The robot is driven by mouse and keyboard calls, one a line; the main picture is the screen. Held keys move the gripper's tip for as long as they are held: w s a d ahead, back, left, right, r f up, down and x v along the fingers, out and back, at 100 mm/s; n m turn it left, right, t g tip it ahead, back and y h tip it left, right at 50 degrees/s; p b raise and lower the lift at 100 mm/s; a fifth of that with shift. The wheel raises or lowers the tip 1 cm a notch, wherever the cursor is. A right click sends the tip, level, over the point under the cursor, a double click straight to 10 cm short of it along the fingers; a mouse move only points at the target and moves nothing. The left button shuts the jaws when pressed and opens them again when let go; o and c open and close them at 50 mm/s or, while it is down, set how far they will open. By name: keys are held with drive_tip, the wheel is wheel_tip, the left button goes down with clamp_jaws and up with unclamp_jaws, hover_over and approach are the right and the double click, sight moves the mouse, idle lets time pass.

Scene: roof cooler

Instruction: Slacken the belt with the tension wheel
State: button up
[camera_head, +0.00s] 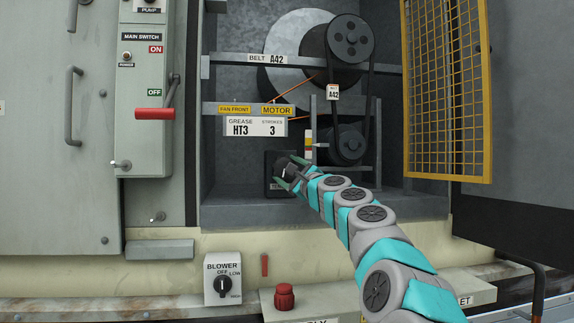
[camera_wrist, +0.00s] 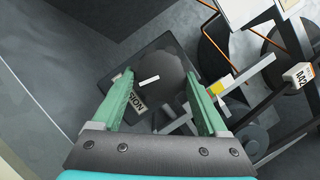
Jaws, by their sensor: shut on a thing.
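The tension wheel (camera_head: 283,165) is a dark round knob on a dark plate, low in the open cabinet bay. In the wrist view the wheel (camera_wrist: 165,72) carries a short white mark and lies between my green fingers. My gripper (camera_head: 289,175) is shut on the wheel; its fingers (camera_wrist: 160,88) are on either side of it. A partly covered label ending in "SION" shows beside the left finger. The black belt (camera_head: 369,85) runs between the upper and lower pulleys, right of the wheel. Its tag A42 (camera_head: 333,92) also shows in the wrist view (camera_wrist: 298,75).
A colour-banded gauge (camera_head: 308,145) stands just right of the wheel. A yellow mesh guard (camera_head: 447,90) hangs open at right. The main switch's red handle (camera_head: 155,114) is at left. The blower knob box (camera_head: 222,280) and a red knob (camera_head: 284,296) sit below.

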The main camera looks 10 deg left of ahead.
drive_tip(key=n+p, duration=0.1)
drive_tip(key=n, duration=0.1)
drive_tip(key=n+g+p, duration=0.1)
drive_tip(key=n, duration=0.1)
drive_tip(key=shift+d+r+g+p, duration=0.1)
drive_tip(key=shift+r+g+p, duration=0.2)
drive_tip(key=shift+r, duration=0.05)
drive_tip(key=n+g+p, duration=0.1)
drive_tip(key=n+p, duration=0.1)
drive_tip(key=n, duration=0.2)
drive_tip(key=shift+r+h, duration=0.1)
drive_tip(key=shift+h, duration=0.2)
drive_tip(key=n+p, duration=0.1)
drive_tip(key=n, duration=0.1)
drive_tip(key=n+g+h+p, duration=0.1)
drive_tip(key=n+p, duration=0.1)
drive_tip(key=shift+r+g, duration=0.1)
drive_tip(key=shift+g, duration=0.2)
drive_tip(key=shift+a+n+h+p, duration=0.2)
drive_tip(key=shift+n+h+p, duration=0.65)
drive_tip(key=shift+n, duration=0.55)
drive_tip(key=o, duration=1.3)
drive_tip(key=shift+c, duration=0.2)
drive_tip(key=shift+s+d, duration=0.1)
drive_tip(key=b+v, duration=0.1)
drive_tip(key=v, duration=0.6)
drive_tip(key=shift+s+d+r, duration=0.15)
drive_tip(key=shift+s+d, duration=0.05)
drive_tip(key=shift+s, duration=0.05)
